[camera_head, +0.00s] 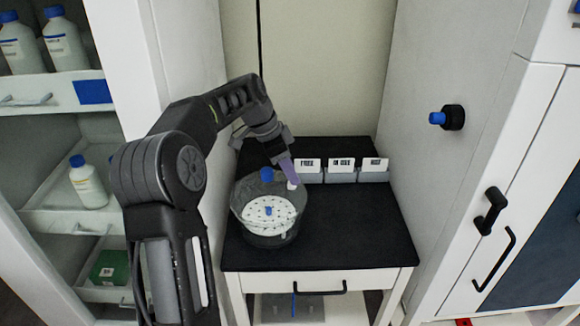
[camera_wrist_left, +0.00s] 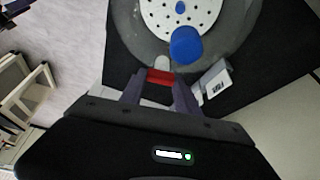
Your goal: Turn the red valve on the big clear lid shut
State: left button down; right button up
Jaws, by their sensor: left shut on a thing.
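The big clear lid (camera_head: 240,200) stands on the black tabletop, with a blue knob (camera_head: 267,174) on top. My left gripper (camera_head: 290,172) reaches down at the lid's upper right edge. In the left wrist view, its two purple fingers (camera_wrist_left: 158,88) are shut on the red valve (camera_wrist_left: 160,76), which lies across between them. A white stub (camera_wrist_left: 162,62) shows just beyond the valve, beside the blue knob (camera_wrist_left: 186,45). In the head view the red of the valve is hidden by the fingers. My right gripper is in neither view.
A white perforated plate (camera_head: 268,215) shows through the lid. Several labelled boxes (camera_head: 341,172) stand at the table's back, close to my gripper. The black tabletop (camera_head: 350,230) is clear at the right. A bottle shelf (camera_head: 60,215) is at left, a white cabinet (camera_head: 440,190) at right.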

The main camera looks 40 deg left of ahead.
pick_arm(q)
jog(key=shift+a+m+g+h+p, duration=0.1)
jog(key=shift+m+g+h+p, duration=0.35)
jog(key=shift+m, duration=0.75)
jog(key=c, duration=0.9)
grip_release()
jog(key=shift+r, duration=0.1)
jog(key=shift+a+r, duration=0.1)
jog(key=shift+r, duration=0.2)
jog(key=p+v, duration=0.3)
jog(key=v, duration=0.4)
